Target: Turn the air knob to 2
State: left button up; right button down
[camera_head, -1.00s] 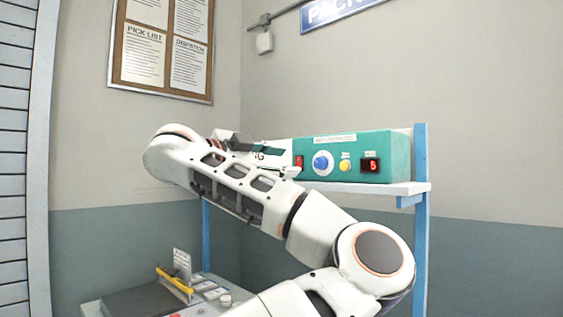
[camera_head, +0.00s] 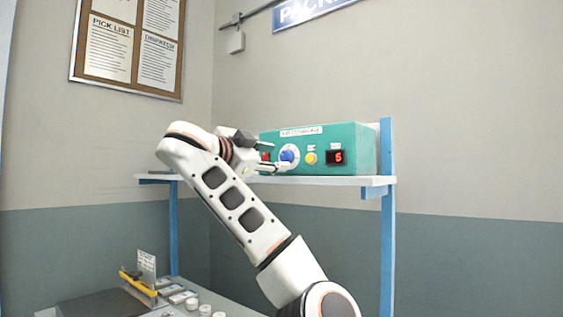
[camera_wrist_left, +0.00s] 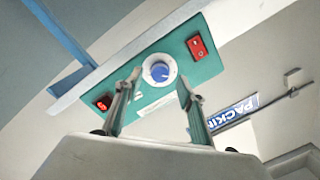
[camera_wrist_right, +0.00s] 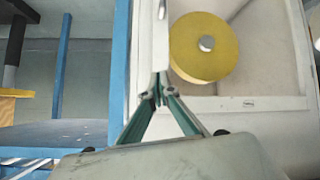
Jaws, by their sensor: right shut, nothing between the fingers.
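The teal blower box (camera_head: 350,140) stands on a white shelf. Its front has a blue air knob (camera_head: 288,156) on a white dial, a yellow button (camera_head: 310,158), a red switch (camera_head: 265,157) and a display (camera_head: 337,157) reading 5. My left gripper (camera_head: 280,160) is at the front of the box by the knob. In the left wrist view its fingers (camera_wrist_left: 157,88) are apart, with the blue knob (camera_wrist_left: 159,72) ahead between them. I cannot tell whether they touch it. The knob's pointer is too small to read. My right gripper (camera_wrist_right: 160,86) is shut and empty in the right wrist view.
The shelf (camera_head: 365,182) has blue posts. A bench below left holds a yellow-handled item (camera_head: 137,283) and small white round pieces. In the right wrist view a yellow roll (camera_wrist_right: 198,48) lies in a pale compartment beyond my right gripper, beside a blue post (camera_wrist_right: 121,60).

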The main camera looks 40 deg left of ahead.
pick_arm(q)
jog(key=shift+w+a, duration=0.15)
jog(key=shift+w, duration=0.65)
jog(key=shift+w+a, duration=0.15)
jog(key=shift+w, duration=0.65)
jog(key=c, duration=1.1)
jog(key=shift+s+d+r+n, duration=0.1)
jog(key=shift+r+n, duration=0.1)
jog(key=shift+n, duration=0.4)
jog(key=shift+f, duration=0.2)
jog(key=o, duration=1.1)
send_near(284, 157)
jog(key=s, duration=0.3)
jog(key=shift+s+d+r, duration=0.1)
jog(key=shift+s+d, duration=0.1)
jog(key=shift+s, duration=0.15)
